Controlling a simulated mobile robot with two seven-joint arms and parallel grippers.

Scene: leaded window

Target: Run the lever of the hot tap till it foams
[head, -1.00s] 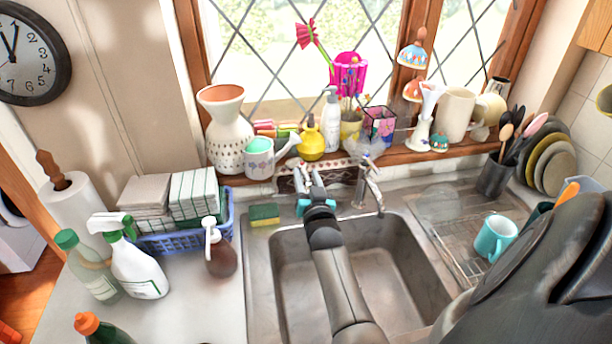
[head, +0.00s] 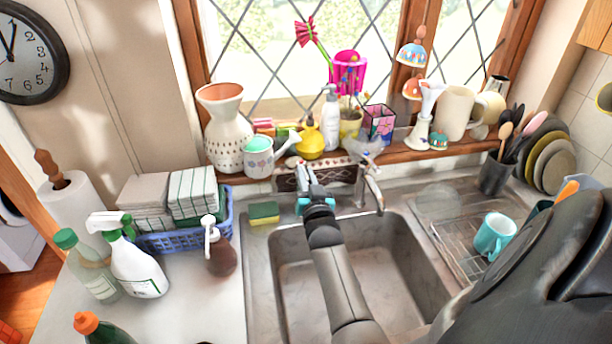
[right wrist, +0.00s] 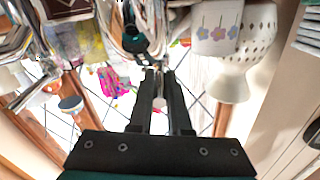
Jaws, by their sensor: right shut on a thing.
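The chrome tap (head: 372,190) stands at the back of the sink (head: 400,262). My right gripper (head: 307,170) is behind the sink, left of this tap, with its fingers pointing at the sill. It is shut on the lever of the hot tap, which the fingers largely hide in the head view. In the right wrist view the fingertips (right wrist: 158,72) are close together, with chrome tap parts (right wrist: 28,62) beside them at the left. I see no clear water stream or foam. My left gripper is not in view.
The sill holds a watering can (head: 259,158), a vase (head: 230,145) and a yellow bottle (head: 310,141). A teal mug (head: 490,238) is on the draining rack. The basin is clear apart from my arm.

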